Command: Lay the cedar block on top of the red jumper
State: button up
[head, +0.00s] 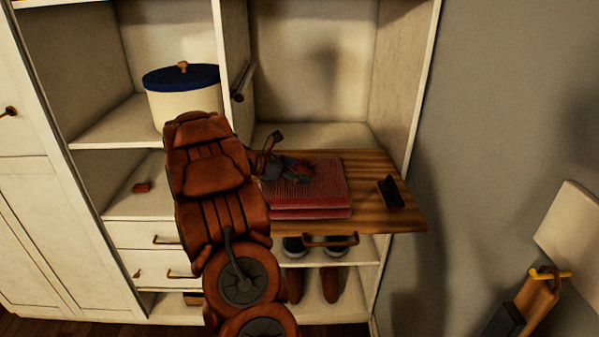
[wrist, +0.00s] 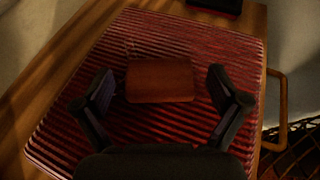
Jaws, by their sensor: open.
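The red jumper (head: 322,188) is a folded, ribbed pile on the pull-out wooden board in the head view. It fills much of the wrist view (wrist: 215,52). The cedar block (wrist: 160,82), a small reddish-brown piece, appears to lie flat on the jumper's ribbed top. My gripper (head: 290,170) is just above the jumper. In the wrist view its two fingers stand apart on either side of the block, with a visible gap on each side. In the head view my gripper and arm hide part of the jumper, and the block is hard to make out.
The wooden board (head: 408,218) has a dark brush-like item (head: 390,193) at its right and a front handle (head: 331,241). Shoes (head: 320,246) stand below. A blue-lidded pot (head: 182,80) and a small red item (head: 141,187) sit on the left shelves.

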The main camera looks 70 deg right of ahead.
jog(key=b+v, duration=0.2)
jog(key=v, duration=0.9)
jog(key=shift+b, duration=0.35)
jog(key=shift+w+a+r, duration=0.25)
jog(key=shift+w+a, duration=0.05)
jog(key=shift+a, duration=0.2)
jog(key=s+a+f+m+t+y, duration=0.2)
jog(key=s+a, duration=0.3)
jog(key=a, duration=1.1)
jog(key=s+a+f+m+t+y, duration=0.3)
jog(key=s+a+m+y, duration=0.1)
jog(key=a, duration=1.3)
jog(key=s+a+f+m+t+y, duration=0.2)
jog(key=s+a, duration=0.4)
jog(key=a, duration=1)
jog(key=shift+a+f+m+t+y, duration=0.15)
jog(key=shift+f+m+t+y, duration=0.15)
jog(key=shift+f+m+y, duration=0.45)
jog(key=shift+c, duration=0.4)
